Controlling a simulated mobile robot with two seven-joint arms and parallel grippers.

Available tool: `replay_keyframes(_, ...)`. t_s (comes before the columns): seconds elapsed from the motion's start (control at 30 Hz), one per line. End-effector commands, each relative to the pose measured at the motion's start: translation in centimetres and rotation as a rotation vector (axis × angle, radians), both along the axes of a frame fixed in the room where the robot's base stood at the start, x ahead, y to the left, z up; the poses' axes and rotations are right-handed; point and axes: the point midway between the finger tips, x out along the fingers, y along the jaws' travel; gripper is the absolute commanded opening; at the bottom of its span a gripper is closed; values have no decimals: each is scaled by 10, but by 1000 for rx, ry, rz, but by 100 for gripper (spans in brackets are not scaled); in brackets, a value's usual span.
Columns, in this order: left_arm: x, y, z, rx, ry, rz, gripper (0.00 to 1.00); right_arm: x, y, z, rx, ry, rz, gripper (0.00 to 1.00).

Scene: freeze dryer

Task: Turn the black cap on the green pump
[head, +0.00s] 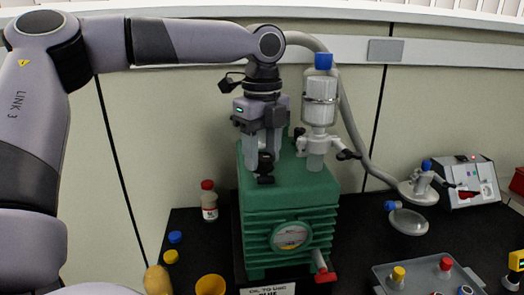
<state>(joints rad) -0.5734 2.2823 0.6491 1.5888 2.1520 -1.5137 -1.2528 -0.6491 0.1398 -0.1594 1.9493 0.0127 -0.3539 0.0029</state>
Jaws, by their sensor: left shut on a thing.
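The green pump (290,205) stands on the black bench with a round gauge on its front. My left gripper (264,165) reaches down from above to the top left of the pump. Its fingers are shut on the black cap (265,160), which shows as a small dark piece between them on the pump's top. The fingers partly hide the cap, and I cannot make out how far it is turned. My right gripper is not in view.
A clear white filter with a blue cap (323,62) rises from the pump beside my left gripper, and a grey hose (352,120) loops behind it. A red-capped bottle (208,200) stands left of the pump. A grey tray (425,272) lies at front right.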

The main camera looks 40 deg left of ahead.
Motion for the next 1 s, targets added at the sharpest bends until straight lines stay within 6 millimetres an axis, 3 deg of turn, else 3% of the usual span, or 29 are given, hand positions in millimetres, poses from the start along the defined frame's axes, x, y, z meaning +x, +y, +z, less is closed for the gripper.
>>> replay_keyframes(1.0,2,1,2,-1,-7,968,15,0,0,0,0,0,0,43)
